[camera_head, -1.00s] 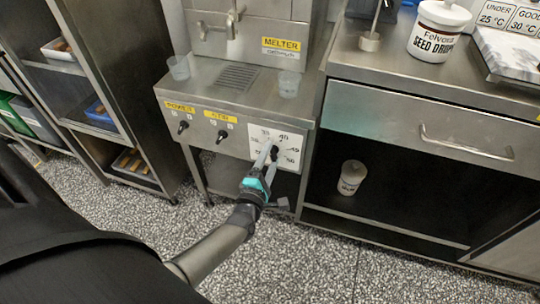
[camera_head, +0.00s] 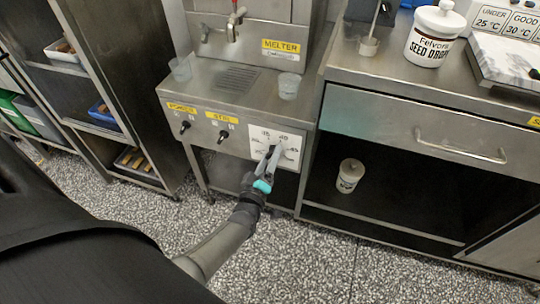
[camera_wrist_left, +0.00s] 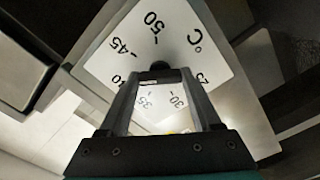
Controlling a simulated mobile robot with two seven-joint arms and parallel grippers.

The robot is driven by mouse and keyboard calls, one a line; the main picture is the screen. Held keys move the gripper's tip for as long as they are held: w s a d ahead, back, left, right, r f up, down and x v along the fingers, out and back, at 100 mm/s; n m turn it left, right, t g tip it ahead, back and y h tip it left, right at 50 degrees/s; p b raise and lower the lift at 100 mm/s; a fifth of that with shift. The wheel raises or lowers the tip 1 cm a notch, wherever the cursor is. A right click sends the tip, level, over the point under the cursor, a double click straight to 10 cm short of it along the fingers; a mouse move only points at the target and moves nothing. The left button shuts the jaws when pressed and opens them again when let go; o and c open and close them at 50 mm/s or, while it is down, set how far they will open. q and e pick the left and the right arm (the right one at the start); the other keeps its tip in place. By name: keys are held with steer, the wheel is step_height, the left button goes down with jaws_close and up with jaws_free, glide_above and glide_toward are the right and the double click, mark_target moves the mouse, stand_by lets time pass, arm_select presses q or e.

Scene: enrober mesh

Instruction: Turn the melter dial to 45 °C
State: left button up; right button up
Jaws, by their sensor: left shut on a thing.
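The melter dial plate (camera_head: 289,157) is a white square on the melter's front, printed with temperature numbers. My left gripper (camera_head: 273,152) reaches up to the middle of this plate and covers the dial and part of the scale. In the left wrist view, the gripper (camera_wrist_left: 159,78) is shut on the dark dial knob (camera_wrist_left: 160,66). The plate (camera_wrist_left: 185,50) shows 45, 50 and °C beyond the knob, and 35 and 30 between the fingers. The knob's pointer is hidden, so I cannot tell its setting. My right gripper is not in view.
The melter (camera_head: 235,85) has power and stir switches (camera_head: 184,127) left of the dial, and two clear cups on top. A steel drawer counter (camera_head: 420,130) stands close on the right. A white tub (camera_head: 350,176) sits on its lower shelf.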

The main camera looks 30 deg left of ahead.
arm_select(q)
steer(key=shift+m+p, duration=0.55)
steer(key=shift+m, duration=3.25)
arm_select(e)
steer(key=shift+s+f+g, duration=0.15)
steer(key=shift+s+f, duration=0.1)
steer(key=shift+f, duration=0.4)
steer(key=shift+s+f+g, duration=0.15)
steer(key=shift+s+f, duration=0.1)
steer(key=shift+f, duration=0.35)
arm_select(q)
steer(key=o, duration=1.4)
steer(key=shift+s, duration=0.15)
steer(key=p+v, duration=0.4)
steer(key=v, duration=1.1)
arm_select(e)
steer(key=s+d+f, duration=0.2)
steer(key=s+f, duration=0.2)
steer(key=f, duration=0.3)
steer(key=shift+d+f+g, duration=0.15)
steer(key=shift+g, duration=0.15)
